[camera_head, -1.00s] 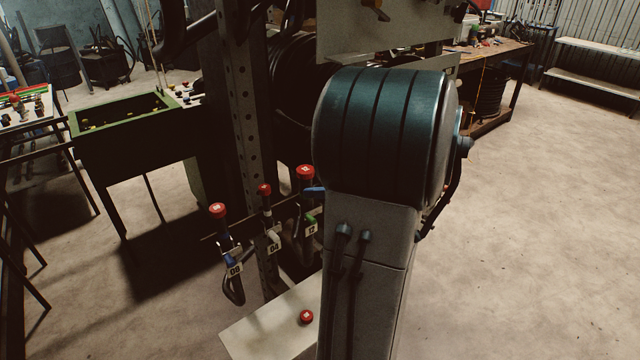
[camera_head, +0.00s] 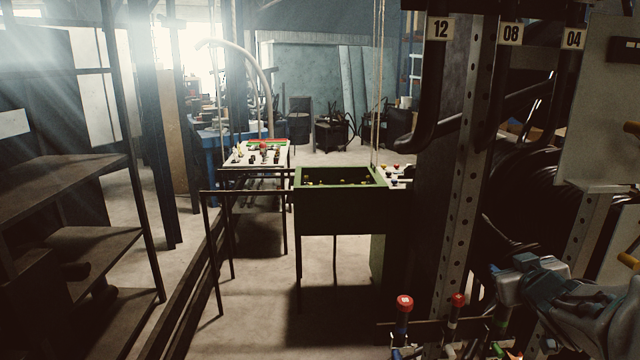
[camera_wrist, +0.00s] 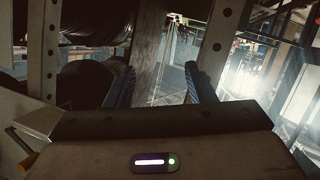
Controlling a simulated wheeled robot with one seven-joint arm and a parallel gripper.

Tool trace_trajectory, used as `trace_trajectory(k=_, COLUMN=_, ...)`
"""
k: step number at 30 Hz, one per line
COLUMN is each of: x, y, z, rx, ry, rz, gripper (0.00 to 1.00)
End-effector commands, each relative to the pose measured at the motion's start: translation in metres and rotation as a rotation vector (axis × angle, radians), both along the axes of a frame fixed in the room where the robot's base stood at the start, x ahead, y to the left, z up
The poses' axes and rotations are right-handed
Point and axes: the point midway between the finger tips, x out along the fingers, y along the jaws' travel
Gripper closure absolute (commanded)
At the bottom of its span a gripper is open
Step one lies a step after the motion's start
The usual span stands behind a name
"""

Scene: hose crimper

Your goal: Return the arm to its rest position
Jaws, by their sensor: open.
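My gripper (camera_wrist: 160,78) is open in the wrist view, with its two dark blue fingers apart and nothing between them. A perforated metal post and a dark upright stand beyond the fingers. In the head view, part of my arm (camera_head: 575,300) shows at the lower right, in front of the hose rack's perforated post (camera_head: 462,170). I cannot make out the gripper's fingers clearly there.
A green bin table (camera_head: 340,215) stands in the middle, with a white-topped table (camera_head: 257,155) behind it. Dark shelves (camera_head: 70,250) stand at left. Red-capped fittings (camera_head: 404,303) are at bottom right, near the arm. Hoses labelled 12, 08 and 04 hang above.

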Motion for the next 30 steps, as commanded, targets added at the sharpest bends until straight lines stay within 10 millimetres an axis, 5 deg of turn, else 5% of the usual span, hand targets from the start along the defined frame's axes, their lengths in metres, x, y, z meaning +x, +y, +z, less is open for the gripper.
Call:
trace_trajectory(k=8, x=-0.043, y=0.057, z=-0.023, rx=0.096, ry=0.226, rz=-0.182, gripper=0.51)
trace_trajectory(k=21, x=-0.171, y=0.197, z=-0.085, rx=0.306, ry=0.784, rz=-0.088, gripper=0.51)
trace_trajectory(k=30, x=-0.196, y=0.217, z=-0.092, rx=0.332, ry=0.879, rz=-0.042, gripper=0.51)
